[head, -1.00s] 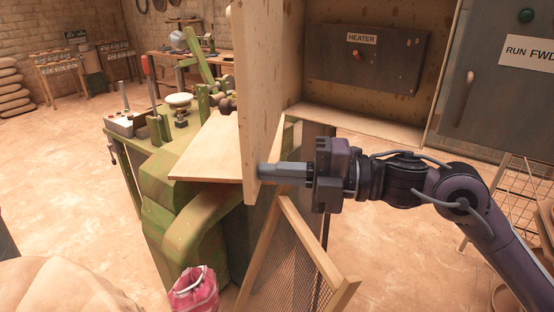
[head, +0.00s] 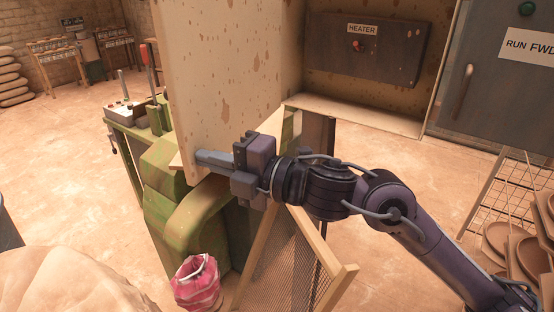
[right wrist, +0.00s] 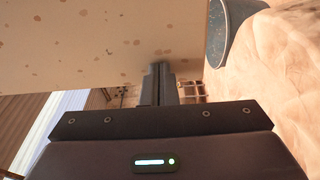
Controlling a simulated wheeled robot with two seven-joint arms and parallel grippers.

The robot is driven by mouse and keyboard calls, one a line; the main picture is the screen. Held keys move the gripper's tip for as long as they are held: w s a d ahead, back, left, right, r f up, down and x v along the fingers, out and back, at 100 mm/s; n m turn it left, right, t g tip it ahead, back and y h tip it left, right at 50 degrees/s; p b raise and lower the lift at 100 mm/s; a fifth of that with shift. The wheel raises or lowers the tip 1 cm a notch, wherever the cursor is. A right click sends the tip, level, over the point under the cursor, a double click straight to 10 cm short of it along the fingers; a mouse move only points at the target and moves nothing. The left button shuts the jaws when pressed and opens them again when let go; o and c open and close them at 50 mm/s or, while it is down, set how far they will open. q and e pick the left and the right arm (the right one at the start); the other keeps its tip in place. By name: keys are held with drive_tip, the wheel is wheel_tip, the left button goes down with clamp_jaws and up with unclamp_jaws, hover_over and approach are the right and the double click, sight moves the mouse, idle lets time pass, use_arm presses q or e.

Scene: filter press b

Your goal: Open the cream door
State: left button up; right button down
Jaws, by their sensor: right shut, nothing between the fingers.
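The cream door (head: 225,75) stands swung open on the left side of its cabinet, with brown specks on its inner face. My right gripper (head: 200,158) is shut and empty, its fingertips at the lower free edge of the door's inner face. In the right wrist view, the shut fingers (right wrist: 160,85) reach up to the speckled door (right wrist: 110,45); they look close against it, but exact contact is hard to tell. The open cabinet shows a dark panel (head: 400,62) labelled HEATER with a red button. My left gripper is not in view.
A green machine (head: 165,170) stands behind and below the door. A wood-framed mesh screen (head: 290,260) leans under my right arm, near a pink bag (head: 197,285). A grey cabinet (head: 500,90) marked RUN FWD is at right, above a rack (head: 500,200) of brown plates.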

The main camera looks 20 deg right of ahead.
drive_tip(key=x, duration=0.9)
drive_tip(key=shift+w+b, duration=0.25)
drive_tip(key=shift+b, duration=0.05)
